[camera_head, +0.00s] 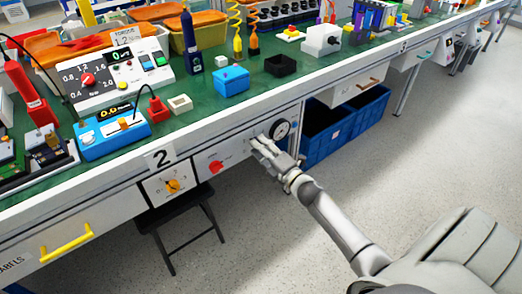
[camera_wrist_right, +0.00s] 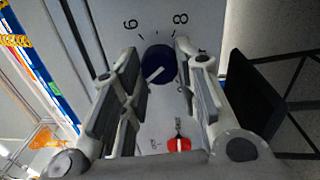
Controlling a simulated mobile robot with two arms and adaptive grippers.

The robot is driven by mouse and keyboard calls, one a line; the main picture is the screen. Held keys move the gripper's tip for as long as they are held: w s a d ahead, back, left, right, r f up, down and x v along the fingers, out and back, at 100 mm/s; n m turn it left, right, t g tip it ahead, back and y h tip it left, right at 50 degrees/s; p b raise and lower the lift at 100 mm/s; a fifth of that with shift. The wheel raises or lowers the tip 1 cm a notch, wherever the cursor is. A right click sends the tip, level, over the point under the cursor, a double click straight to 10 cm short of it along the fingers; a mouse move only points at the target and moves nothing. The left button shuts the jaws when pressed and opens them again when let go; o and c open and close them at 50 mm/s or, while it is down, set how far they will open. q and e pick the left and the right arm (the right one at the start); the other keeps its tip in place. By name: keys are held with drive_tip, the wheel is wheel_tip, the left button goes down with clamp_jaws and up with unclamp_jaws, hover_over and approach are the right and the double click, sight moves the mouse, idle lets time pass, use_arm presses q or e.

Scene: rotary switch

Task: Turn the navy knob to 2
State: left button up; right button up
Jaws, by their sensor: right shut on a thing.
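The navy knob (camera_wrist_right: 160,64) is round with a white pointer line. It sits on a pale panel, with a digit that reads 6 or 9 at its upper left and an 8 at its upper right. The pointer line slants from lower left to upper right in the right wrist view. My right gripper (camera_wrist_right: 156,80) has its fingers on either side of the knob and is shut on it. In the head view my right gripper (camera_head: 257,147) is at the bench's front panel and hides the knob. My left gripper is not in view.
Blue bins (camera_head: 335,133) stand under the bench at right. A black stool (camera_head: 178,221) stands below.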

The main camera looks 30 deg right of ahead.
use_arm(q)
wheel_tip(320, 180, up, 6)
drive_tip(key=b, duration=0.1)
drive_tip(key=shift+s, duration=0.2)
use_arm(e)
drive_tip(key=shift+f+n, duration=0.1)
drive_tip(key=shift+n, duration=2.1)
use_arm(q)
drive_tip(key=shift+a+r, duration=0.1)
use_arm(e)
drive_tip(key=o, duration=1)
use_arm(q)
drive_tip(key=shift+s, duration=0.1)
use_arm(e)
drive_tip(key=s, duration=0.8)
drive_tip(key=s+d, duration=0.1)
drive_tip(key=s, duration=0.3)
drive_tip(key=shift+d+f, duration=0.1)
drive_tip(key=shift+f, duration=0.1)
